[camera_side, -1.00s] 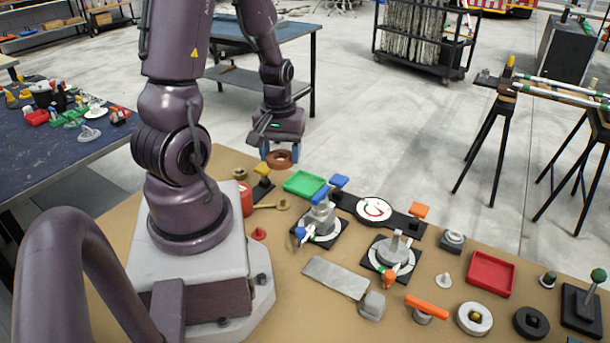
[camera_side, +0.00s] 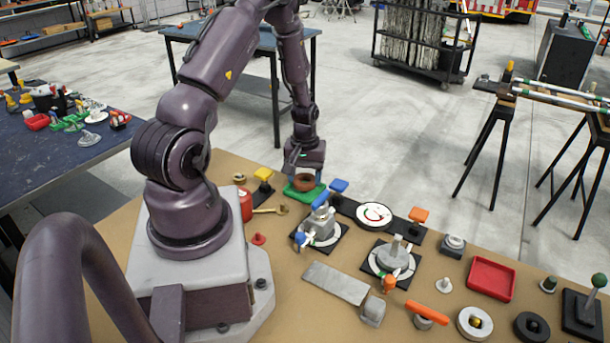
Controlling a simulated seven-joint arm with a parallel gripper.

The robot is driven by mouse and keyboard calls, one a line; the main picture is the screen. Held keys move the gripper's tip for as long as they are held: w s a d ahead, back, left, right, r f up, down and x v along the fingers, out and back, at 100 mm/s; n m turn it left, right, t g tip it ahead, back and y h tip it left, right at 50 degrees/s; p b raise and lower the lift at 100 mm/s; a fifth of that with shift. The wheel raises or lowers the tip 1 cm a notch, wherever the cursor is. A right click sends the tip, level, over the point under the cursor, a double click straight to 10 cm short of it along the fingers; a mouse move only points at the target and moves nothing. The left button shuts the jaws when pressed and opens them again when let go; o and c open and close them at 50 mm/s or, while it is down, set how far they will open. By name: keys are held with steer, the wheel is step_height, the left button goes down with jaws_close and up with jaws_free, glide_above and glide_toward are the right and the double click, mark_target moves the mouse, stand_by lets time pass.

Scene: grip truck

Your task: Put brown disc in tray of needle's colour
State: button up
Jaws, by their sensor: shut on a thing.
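My gripper (camera_side: 304,172) points down at the back of the table, shut on the brown disc (camera_side: 304,183). The disc is ring-like and looks level. It is over the green tray (camera_side: 296,200) and covers part of it; I cannot tell whether it touches the tray floor. A red tray (camera_side: 491,278) lies empty at the right. A round dial (camera_side: 374,215) with a white face sits on a black plate; it shows a red arc or needle, too small to tell apart.
Blue knobs (camera_side: 339,186) and a grey device (camera_side: 321,227) stand close to the right of the green tray. A yellow-topped block (camera_side: 263,175) and a red can (camera_side: 245,202) stand to its left. An orange-topped piece (camera_side: 418,215) is beside the dial.

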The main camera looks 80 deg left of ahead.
steer(key=shift+f, duration=0.6)
